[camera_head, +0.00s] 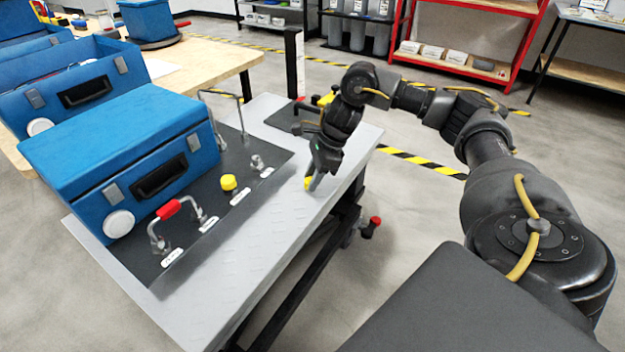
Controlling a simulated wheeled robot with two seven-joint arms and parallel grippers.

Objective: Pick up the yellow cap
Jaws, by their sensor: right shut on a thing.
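The yellow cap (229,183) stands on the dark mat (197,248), in front of the blue case and beside a white label. My right gripper (312,184) is over the right part of the grey table, to the right of the yellow cap and apart from it. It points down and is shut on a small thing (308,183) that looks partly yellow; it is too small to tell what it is. My left gripper is not in view.
A closed blue case (122,140) stands on the mat's left. A red-gripped handle (168,209), small metal fittings (257,163) and a metal frame stand around the cap. The grey table's front strip (262,237) is clear. A wooden table (205,62) is behind.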

